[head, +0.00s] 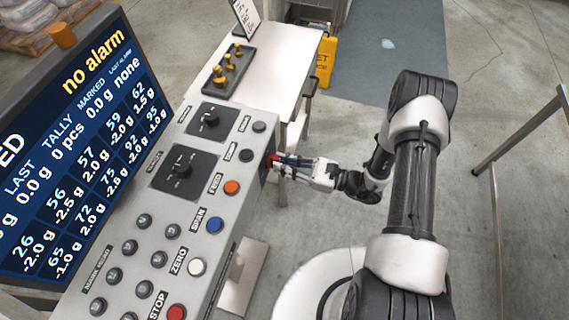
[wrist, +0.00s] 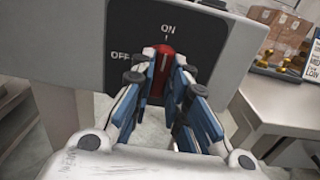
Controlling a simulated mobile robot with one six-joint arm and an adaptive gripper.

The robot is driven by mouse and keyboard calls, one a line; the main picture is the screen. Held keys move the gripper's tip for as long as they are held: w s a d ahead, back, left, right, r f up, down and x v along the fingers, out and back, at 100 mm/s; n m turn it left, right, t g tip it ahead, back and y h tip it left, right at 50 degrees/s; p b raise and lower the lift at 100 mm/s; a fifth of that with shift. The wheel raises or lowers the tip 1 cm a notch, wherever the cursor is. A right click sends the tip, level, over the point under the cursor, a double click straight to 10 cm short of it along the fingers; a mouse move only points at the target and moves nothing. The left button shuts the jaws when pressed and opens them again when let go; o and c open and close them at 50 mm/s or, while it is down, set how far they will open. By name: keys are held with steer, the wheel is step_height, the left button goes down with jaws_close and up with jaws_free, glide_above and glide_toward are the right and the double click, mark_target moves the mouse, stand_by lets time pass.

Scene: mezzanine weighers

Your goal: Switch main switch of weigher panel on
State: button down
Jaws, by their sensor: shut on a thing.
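The weigher panel's main switch (wrist: 164,58) is a red handle on a dark plate (wrist: 205,50) marked ON at the top and OFF at the left. In the wrist view the handle stands about upright, its upper end towards the ON mark. In the head view the switch (head: 271,161) is on the panel's right side face, mostly hidden by the fingers. My gripper (head: 282,162) is shut on the handle, with a blue-and-black finger on each side of it in the wrist view (wrist: 161,84). The lower part of the handle is partly hidden between the fingers.
The grey panel (head: 215,150) carries several knobs and buttons beside a screen (head: 75,150) reading "no alarm". A white table (head: 285,65) with a dark tray of brass weights (head: 232,68) stands behind. A metal rail (head: 520,125) is at the right. The floor behind my arm is clear.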

steer(key=c, duration=1.6)
jaws_free()
steer(key=shift+o, duration=0.2)
steer(key=shift+d, duration=0.1)
steer(key=v, duration=1.2)
steer(key=s+a+r+n+g+h, duration=0.25)
steer(key=r+n+g, duration=0.3)
steer(key=r, duration=0.35)
steer(key=s+a+r+n+g+h, duration=0.2)
steer(key=s+r+n+g+h, duration=0.2)
steer(key=r+n, duration=0.35)
steer(key=s+d+r+n+t+h, duration=0.2)
steer(key=s+r+n+t+h, duration=0.2)
steer(key=r, duration=0.3)
steer(key=s+d+r+n+t+h, duration=0.3)
steer(key=s+r+n+t+h, duration=0.1)
steer(key=s+r+n+h, duration=0.1)
step_height(320, 180, up, 2)
steer(key=shift+r+h, duration=0.15)
steer(key=shift+h, duration=0.6)
